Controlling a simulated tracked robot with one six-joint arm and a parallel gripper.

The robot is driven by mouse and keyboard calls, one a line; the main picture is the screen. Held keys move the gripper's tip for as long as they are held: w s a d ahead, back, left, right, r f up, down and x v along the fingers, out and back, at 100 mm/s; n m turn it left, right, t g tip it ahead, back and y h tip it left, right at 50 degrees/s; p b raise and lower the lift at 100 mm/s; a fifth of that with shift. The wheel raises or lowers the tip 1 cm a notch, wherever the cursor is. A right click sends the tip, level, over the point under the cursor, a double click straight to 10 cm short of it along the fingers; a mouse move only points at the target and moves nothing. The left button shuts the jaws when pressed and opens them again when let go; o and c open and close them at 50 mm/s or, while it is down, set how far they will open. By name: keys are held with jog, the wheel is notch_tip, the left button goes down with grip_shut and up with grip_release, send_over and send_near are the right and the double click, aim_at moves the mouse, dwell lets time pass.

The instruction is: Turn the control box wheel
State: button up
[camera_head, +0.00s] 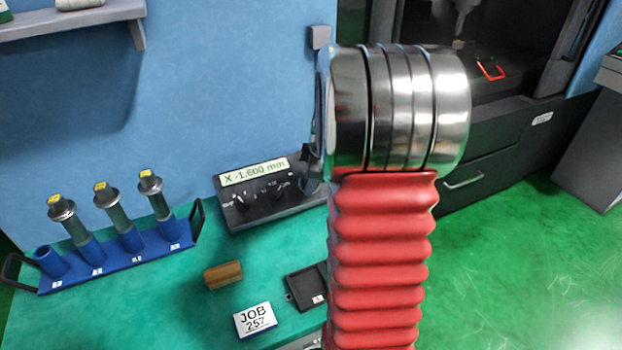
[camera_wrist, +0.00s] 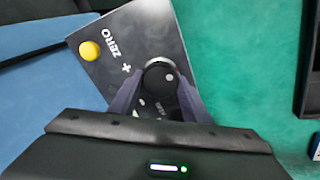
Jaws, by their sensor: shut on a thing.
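The control box (camera_head: 268,196) is a dark box on the green bench, with a lit display reading X -1.600 mm. In the wrist view its dark panel (camera_wrist: 122,52) carries the word ZERO, a plus mark and a yellow button (camera_wrist: 89,51). In the head view my arm stands in front of the box's right end, and the grip cannot be made out there.
A blue rack (camera_head: 115,262) with several metal-topped holders stands left of the box. A wooden block (camera_head: 223,274), a JOB 257 card (camera_head: 254,319) and a black tray (camera_head: 305,287) lie in front. A dark machine (camera_head: 500,150) stands at right.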

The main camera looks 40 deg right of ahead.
jog(key=o, duration=1)
jog(key=shift+o, duration=0.2)
jog(key=v, duration=1.3)
jog(key=shift+s+r, duration=0.15)
jog(key=shift+r, duration=0.15)
jog(key=shift+a, duration=0.1)
